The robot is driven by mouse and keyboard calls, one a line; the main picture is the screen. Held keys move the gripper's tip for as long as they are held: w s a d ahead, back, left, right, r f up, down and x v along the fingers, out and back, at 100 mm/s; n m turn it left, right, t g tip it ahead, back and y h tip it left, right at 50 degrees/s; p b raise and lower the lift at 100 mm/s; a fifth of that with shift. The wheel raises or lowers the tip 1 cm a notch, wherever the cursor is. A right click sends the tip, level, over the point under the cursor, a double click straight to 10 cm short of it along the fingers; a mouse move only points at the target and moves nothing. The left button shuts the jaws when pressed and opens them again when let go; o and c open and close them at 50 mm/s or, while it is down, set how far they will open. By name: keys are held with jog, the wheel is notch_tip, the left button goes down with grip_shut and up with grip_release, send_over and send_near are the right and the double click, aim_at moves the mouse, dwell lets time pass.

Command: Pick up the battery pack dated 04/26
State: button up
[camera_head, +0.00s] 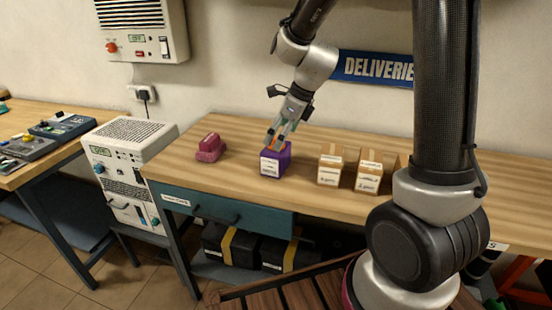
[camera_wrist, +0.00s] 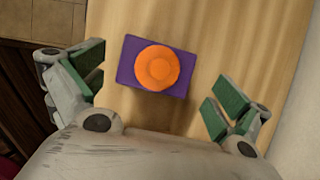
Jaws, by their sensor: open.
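A purple pack (camera_head: 275,164) with a white label on its front stands on the wooden bench (camera_head: 225,178); the label's date is too small to read. In the wrist view the purple pack (camera_wrist: 127,71) has a round orange knob (camera_wrist: 158,67) on top. My gripper (camera_head: 281,130) is above the pack, with its fingers close to the knob. In the wrist view its green-padded fingers are spread wide on the left and right, with the pack between them and nearer the left finger. Nothing is held.
Two tan-and-white boxes (camera_head: 330,169) (camera_head: 369,177) with labels stand to the right of the purple pack. A pinkish-red object (camera_head: 209,148) lies to its left. A white unit (camera_head: 127,172) stands left of the bench. Bare wood separates the pack from its neighbours.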

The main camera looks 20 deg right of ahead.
aim_at(274, 164)
jog(key=x, duration=0.5)
jog(key=shift+s+d+f, duration=0.15)
jog(key=shift+s+f, duration=0.05)
jog(key=shift+s, duration=0.1)
jog(key=shift+r, duration=0.1)
jog(key=c, duration=1.4)
